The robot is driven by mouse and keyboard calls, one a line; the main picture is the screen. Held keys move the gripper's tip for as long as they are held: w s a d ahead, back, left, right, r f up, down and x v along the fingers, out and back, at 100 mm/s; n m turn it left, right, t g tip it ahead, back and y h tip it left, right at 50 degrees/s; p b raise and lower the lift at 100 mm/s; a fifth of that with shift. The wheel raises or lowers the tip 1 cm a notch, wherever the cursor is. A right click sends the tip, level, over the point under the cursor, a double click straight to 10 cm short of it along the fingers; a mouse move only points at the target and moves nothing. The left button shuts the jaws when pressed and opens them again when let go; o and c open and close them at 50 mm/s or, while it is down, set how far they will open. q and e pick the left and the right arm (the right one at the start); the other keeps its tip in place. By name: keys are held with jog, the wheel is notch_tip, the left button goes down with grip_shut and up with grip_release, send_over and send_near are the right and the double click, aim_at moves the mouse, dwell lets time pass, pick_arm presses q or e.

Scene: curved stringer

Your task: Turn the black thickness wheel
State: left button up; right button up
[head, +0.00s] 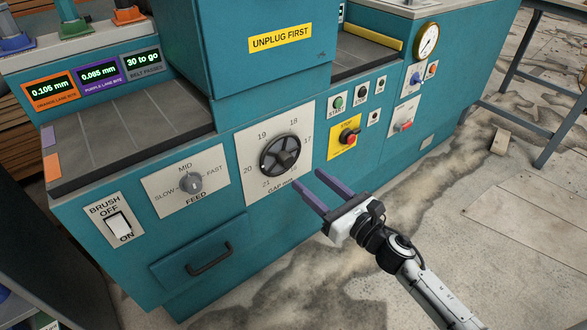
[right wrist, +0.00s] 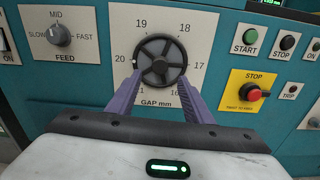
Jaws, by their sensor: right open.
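The black thickness wheel (head: 280,156) is a spoked round handwheel on a white dial plate marked "GAP mm" on the teal machine's front. In the right wrist view the wheel (right wrist: 160,60) is straight ahead, above the fingertips. My right gripper (head: 313,184) is open and empty, its two purple fingers pointing at the lower part of the dial plate. In the right wrist view its fingers (right wrist: 158,90) come up on either side of the wheel's lower edge. I cannot tell whether they touch it. My left gripper is not in view.
Left of the wheel are the FEED knob (head: 190,182) and the BRUSH switch (head: 119,224). Right of it is a red stop knob (head: 348,136) on a yellow plate. A drawer handle (head: 209,259) sticks out below. The floor (head: 400,215) around my right arm looks clear.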

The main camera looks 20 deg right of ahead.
aim_at(289, 162)
jog(key=x, duration=0.7)
jog(key=shift+w+a+b, duration=0.15)
jog(key=shift+w+b, duration=0.2)
jog(key=shift+c, duration=0.4)
jog(key=c, duration=1)
jog(key=shift+m, duration=0.4)
